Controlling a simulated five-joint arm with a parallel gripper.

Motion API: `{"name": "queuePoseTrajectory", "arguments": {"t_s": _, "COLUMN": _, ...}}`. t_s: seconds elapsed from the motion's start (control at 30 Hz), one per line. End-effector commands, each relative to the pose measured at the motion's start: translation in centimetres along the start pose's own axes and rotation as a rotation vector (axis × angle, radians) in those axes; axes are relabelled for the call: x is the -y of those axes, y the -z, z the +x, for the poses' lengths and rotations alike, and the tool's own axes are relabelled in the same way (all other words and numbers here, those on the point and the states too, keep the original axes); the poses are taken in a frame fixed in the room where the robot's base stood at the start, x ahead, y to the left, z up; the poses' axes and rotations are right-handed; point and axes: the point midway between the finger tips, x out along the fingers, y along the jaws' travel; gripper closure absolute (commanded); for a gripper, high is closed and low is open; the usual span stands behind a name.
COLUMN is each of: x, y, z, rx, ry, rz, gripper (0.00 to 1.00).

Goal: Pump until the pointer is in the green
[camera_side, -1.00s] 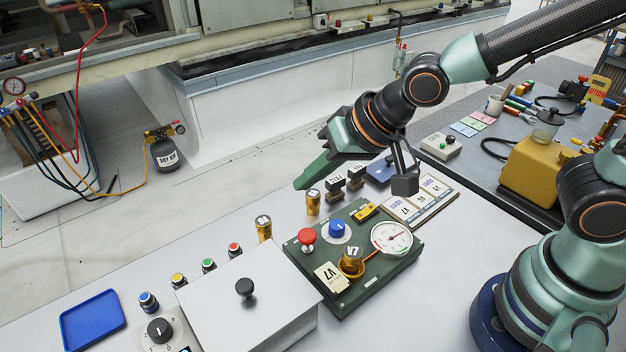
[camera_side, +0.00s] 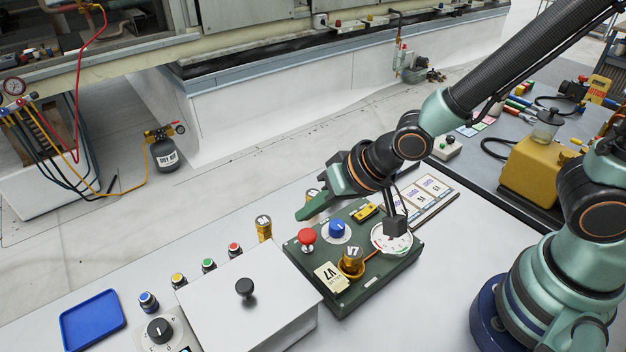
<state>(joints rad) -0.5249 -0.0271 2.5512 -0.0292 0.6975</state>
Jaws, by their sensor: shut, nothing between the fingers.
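A dark green pump box (camera_side: 372,282) stands on the white bench. On its top are a red knob (camera_side: 307,237), a blue knob (camera_side: 337,228), a brass cylinder labelled V7 (camera_side: 351,260) in an orange ring, and a round white dial (camera_side: 386,246).
A white box with a black knob (camera_side: 245,288) stands left of the pump box. Several small coloured buttons (camera_side: 208,265) and a brass cylinder (camera_side: 264,228) line the back. A blue tray (camera_side: 92,320) lies at far left. White cards (camera_side: 428,192) lie behind right.

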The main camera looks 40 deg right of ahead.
Motion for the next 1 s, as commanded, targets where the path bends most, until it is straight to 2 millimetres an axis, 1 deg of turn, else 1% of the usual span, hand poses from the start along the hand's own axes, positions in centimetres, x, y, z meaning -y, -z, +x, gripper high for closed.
{"name": "queuePoseTrajectory", "arguments": {"t_s": 0.1, "x": -0.5, "y": -0.6, "z": 0.9, "rx": 0.002, "ry": -0.002, "rz": 0.0, "gripper": 1.0}}
{"name": "queuePoseTrajectory", "arguments": {"t_s": 0.3, "x": -0.8, "y": -0.9, "z": 1.4, "rx": 0.001, "ry": -0.001, "rz": 0.0, "gripper": 1.0}}
{"name": "queuePoseTrajectory", "arguments": {"t_s": 1.0, "x": -0.7, "y": -0.9, "z": 1.5, "rx": 0.0, "ry": 0.0, "rz": 0.0, "gripper": 1.0}}
